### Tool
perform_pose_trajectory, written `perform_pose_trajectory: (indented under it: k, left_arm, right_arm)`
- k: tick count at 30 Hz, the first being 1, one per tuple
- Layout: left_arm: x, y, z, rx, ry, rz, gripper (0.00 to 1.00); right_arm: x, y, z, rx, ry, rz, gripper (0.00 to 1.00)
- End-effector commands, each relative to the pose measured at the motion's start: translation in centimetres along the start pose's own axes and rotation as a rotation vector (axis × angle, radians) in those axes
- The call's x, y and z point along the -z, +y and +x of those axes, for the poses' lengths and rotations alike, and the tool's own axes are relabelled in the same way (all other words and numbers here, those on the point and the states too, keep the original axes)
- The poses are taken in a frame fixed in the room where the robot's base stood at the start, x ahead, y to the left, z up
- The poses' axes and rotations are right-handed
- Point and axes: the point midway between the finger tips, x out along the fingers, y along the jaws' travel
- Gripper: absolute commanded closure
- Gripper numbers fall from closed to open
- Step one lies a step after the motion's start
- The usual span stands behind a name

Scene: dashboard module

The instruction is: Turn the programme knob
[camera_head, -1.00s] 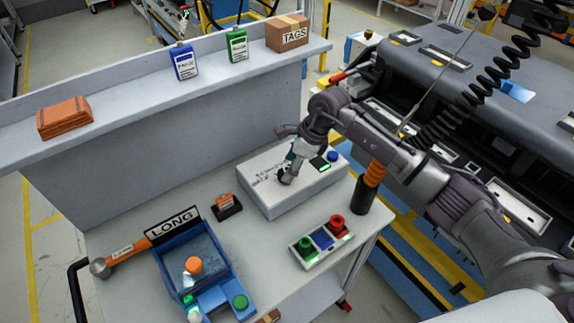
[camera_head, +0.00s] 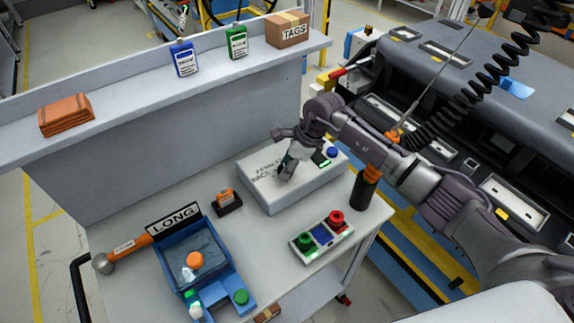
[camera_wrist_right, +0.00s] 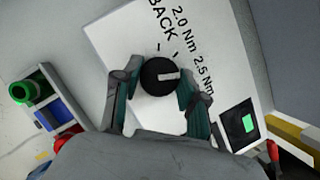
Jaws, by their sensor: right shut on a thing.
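The programme knob (camera_wrist_right: 156,77) is round and black with a white pointer line. In the wrist view its line points right, roughly toward the "2.5 Nm" label. It sits on the top of a white box (camera_head: 310,186) that stands on the bench. My right gripper (camera_wrist_right: 158,84) points down over the box, its two fingers on either side of the knob, shut on it. In the head view my right gripper (camera_head: 289,168) hides the knob. My left gripper is not in view.
A button panel (camera_head: 321,240), an orange-handled tool (camera_head: 367,186) in a dark holder and a blue bin (camera_head: 222,262) stand nearby. A grey partition (camera_head: 180,150) rises behind.

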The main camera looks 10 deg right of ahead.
Motion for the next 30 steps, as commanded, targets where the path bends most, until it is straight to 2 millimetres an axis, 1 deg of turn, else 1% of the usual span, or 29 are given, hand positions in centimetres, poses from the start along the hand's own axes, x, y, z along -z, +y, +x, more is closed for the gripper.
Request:
perform_pose_trajectory:
  k: [8,24,30]
  left_arm:
    - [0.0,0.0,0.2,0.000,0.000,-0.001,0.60]
    - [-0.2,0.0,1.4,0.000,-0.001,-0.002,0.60]
    - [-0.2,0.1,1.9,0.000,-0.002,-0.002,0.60]
  right_arm:
    - [0.0,0.0,0.0,0.031,0.000,0.068,0.93]
    - [0.0,0.2,0.1,0.185,-0.001,0.438,0.93]
    - [-0.1,0.2,0.1,0.231,-0.002,0.548,0.93]
